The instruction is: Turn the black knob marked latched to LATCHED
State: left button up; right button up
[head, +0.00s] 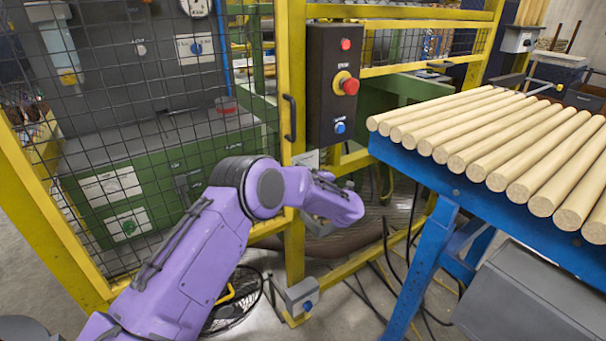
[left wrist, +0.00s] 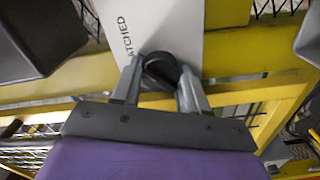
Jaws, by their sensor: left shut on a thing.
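The black knob (left wrist: 161,63) sits on a pale plate (left wrist: 170,25) in the left wrist view. Lettering reading "ATCHED" shows on the plate beside the knob, its first letter cut off or hidden. My left gripper (left wrist: 160,70) is shut on the knob, one grey finger on each side. Its lower part is hidden between the fingers, and I cannot tell its exact setting. In the head view my purple left arm reaches the yellow fence post, and its wrist hides the knob and fingers. My right gripper is not in view.
A control box (head: 335,85) with a red mushroom button (head: 350,86) hangs above my wrist. A black door handle (head: 290,118) is left of it on the yellow mesh fence (head: 150,100). A blue table (head: 420,175) with wooden rods (head: 500,135) stands close on the right.

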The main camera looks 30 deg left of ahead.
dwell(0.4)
pick_arm(q)
jog(key=o, duration=0.8)
jog(key=b+v, duration=0.1)
jog(key=v, duration=0.9)
jog(key=shift+s+d+f+b, duration=0.1)
jog(key=shift+d+b, duration=0.2)
jog(key=shift+b, duration=0.1)
